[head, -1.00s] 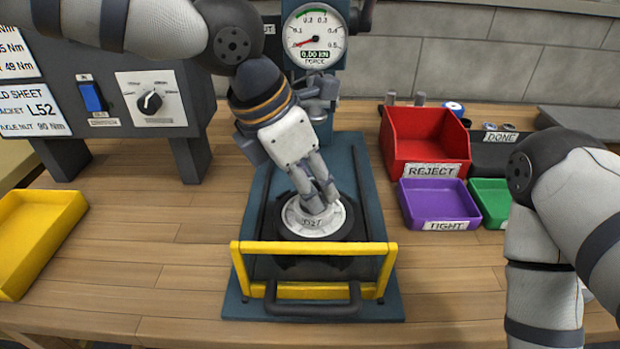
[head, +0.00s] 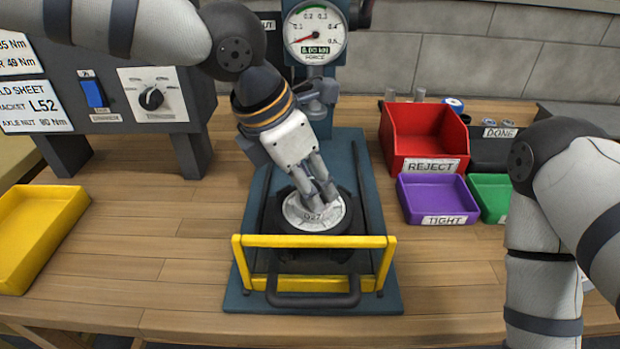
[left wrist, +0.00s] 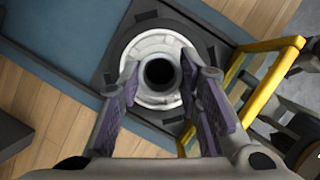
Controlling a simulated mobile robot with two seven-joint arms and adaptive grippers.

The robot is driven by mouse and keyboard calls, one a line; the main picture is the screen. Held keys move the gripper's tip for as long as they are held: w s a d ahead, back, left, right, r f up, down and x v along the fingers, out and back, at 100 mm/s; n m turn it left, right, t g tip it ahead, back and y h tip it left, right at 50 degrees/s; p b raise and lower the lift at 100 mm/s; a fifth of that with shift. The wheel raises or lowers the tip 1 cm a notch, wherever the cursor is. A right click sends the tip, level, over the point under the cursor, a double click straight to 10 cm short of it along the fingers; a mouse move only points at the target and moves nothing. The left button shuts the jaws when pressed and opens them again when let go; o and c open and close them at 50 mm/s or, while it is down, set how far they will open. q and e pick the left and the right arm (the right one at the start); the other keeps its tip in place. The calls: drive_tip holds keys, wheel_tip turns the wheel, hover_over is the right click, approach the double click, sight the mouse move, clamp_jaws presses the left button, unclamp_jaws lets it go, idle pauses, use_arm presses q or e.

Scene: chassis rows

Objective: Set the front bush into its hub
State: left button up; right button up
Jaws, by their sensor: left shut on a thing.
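The hub (head: 298,216) is a pale round disc with a printed label, lying in a dark fixture on the blue press base. My left gripper (head: 322,198) points down at it, its fingertips at the hub's face. In the left wrist view the two fingers (left wrist: 160,78) stand either side of a grey ring with a dark round hole, which I take to be the bush (left wrist: 160,92), over the middle of the hub (left wrist: 142,46). The fingers hide the bush in the head view. I cannot tell how deep it sits. My right gripper is out of view.
A yellow guard frame (head: 315,241) with a dark handle crosses in front of the hub. The press gauge (head: 315,34) stands behind. Red reject (head: 428,165), purple tight (head: 438,208) and green (head: 490,190) bins are at right. A yellow tray (head: 35,245) is at left.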

use_arm(q)
drive_tip(key=o, duration=1.3)
drive_tip(key=shift+f, duration=0.15)
drive_tip(key=v, duration=1.2)
drive_tip(key=shift+d, duration=0.1)
